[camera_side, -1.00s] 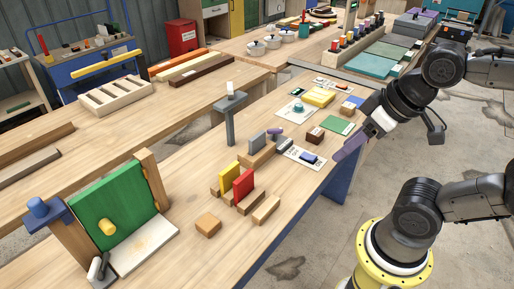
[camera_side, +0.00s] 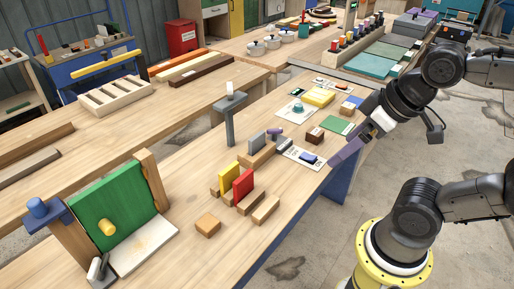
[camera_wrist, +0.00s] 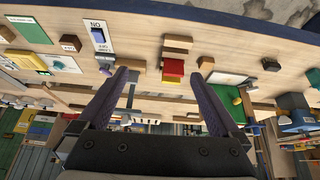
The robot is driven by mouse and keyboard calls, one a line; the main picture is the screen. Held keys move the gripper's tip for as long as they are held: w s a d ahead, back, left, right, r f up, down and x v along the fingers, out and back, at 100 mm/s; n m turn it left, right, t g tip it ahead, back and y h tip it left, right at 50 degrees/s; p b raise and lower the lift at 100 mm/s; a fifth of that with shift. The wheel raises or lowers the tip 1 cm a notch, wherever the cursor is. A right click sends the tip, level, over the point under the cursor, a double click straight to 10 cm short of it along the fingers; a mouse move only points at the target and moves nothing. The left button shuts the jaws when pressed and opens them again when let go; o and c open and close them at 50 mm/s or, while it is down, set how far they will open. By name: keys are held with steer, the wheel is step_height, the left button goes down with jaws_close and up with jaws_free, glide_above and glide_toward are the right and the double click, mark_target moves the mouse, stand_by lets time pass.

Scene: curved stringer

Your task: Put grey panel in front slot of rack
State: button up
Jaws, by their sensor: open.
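The grey panel (camera_side: 257,141) stands upright at a wooden block (camera_side: 259,157) near the middle of the table in the side view. The wooden rack (camera_side: 250,203) is to its lower left and holds an upright red panel (camera_side: 243,185) and a yellow panel (camera_side: 229,176). A gap shows on the rack's near side, before the outer wooden bar (camera_side: 266,209). My gripper (camera_side: 342,160) is over the table's right edge, right of the grey panel and apart from it. In the wrist view its two purple fingers (camera_wrist: 166,100) are spread and empty. The red panel also shows there (camera_wrist: 173,68).
A loose wooden block (camera_side: 208,225) lies left of the rack. A grey post (camera_side: 231,118) stands behind the grey panel. A white card with a blue switch (camera_side: 307,158) lies between panel and gripper. A green board fixture (camera_side: 108,210) stands at left.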

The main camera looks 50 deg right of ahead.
steer(key=w+r+n+t, duration=0.1)
steer(key=w+r, duration=0.4)
steer(key=w, duration=0.3)
steer(key=m+g, duration=0.1)
steer(key=g, duration=0.1)
glide_above(258, 136)
steer(key=s, duration=0.5)
step_height(258, 136, down, 12)
steer(key=x, duration=0.6)
steer(key=shift+w+d+f, duration=0.1)
steer(key=shift+w+f, duration=0.05)
steer(key=shift+f, duration=0.05)
steer(key=shift+x, duration=3.05)
steer(key=shift+w+r, duration=0.1)
steer(key=c, duration=1.1)
